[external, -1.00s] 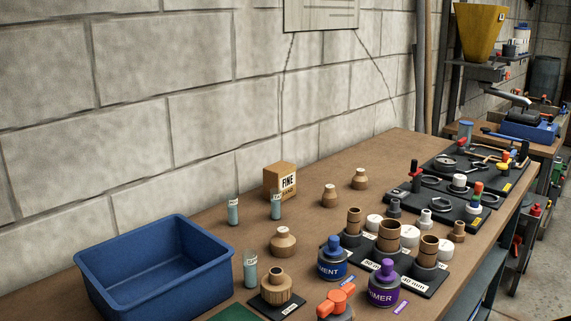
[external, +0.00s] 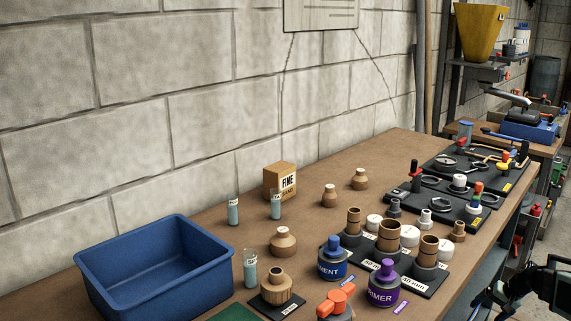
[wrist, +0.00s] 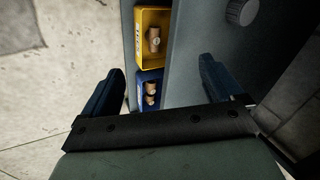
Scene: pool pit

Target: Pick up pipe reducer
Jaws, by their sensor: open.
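Several tan, stepped fittings that look like pipe reducers stand on the brown bench in the external view: a larger one (external: 283,242) right of the blue bin, and two smaller ones (external: 329,196) and (external: 360,179) farther back. I cannot tell which one the task means. My gripper (external: 492,292) shows dark at the lower right edge, beyond the bench's front side and apart from the fittings. In the wrist view my gripper (wrist: 163,85) is open, with nothing between its fingers. The reducers on the bench do not show there.
An empty blue bin (external: 95,281) stands at the bench's left. A purple primer can (external: 383,290), a blue cement can (external: 333,265) and upright brown fittings crowd the front. The wrist view shows a yellow bin (wrist: 139,36) and a blue bin (wrist: 141,78) holding brown pieces.

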